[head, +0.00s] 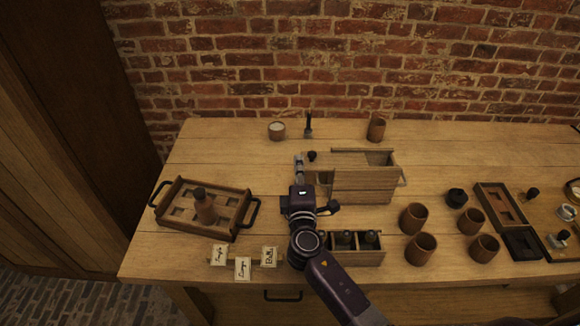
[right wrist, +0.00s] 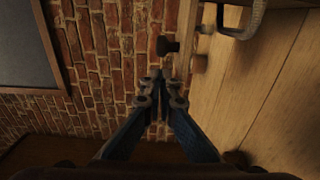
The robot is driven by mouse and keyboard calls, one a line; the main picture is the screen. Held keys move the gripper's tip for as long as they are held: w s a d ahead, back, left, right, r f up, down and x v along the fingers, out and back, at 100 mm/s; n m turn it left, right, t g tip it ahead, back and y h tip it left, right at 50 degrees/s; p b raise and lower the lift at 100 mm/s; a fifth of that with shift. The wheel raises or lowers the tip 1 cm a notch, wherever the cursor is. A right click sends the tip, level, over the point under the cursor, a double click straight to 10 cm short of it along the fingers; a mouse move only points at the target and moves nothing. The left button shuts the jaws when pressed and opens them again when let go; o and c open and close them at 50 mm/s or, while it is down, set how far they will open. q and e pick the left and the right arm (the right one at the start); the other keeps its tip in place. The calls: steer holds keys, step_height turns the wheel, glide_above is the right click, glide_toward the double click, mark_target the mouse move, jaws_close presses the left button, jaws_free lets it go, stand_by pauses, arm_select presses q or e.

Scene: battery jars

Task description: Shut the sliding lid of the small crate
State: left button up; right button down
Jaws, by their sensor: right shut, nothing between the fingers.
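The small wooden crate (head: 362,185) stands at the middle of the table in the head view. Its lid (head: 335,158) sticks out past the crate's left end, with a dark knob (head: 312,156) near that end. A gap at the top right shows the crate's inside. My right gripper (head: 299,160) is shut and empty, just left of the knob. In the right wrist view its fingertips (right wrist: 158,80) meet, and the dark knob (right wrist: 167,46) shows just beyond them; it looks apart from them. My left gripper is not in view.
A rack with dark-topped jars (head: 345,258) stands in front of the crate, beside my right arm. Several brown cups (head: 413,217) stand to the right. A handled tray (head: 235,198) holds one jar at left. Small cards (head: 243,268) stand near the front edge. A brick wall closes the back.

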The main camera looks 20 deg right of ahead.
mark_target(320, 169)
steer(key=shift+s+d, duration=0.1)
steer(key=shift+d, duration=0.5)
steer(key=d, duration=0.2)
steer(key=s+d, duration=0.1)
steer(key=d, duration=0.1)
steer(key=shift+s+d, duration=0.1)
steer(key=shift+d, duration=0.3)
steer(key=shift+a, duration=0.15)
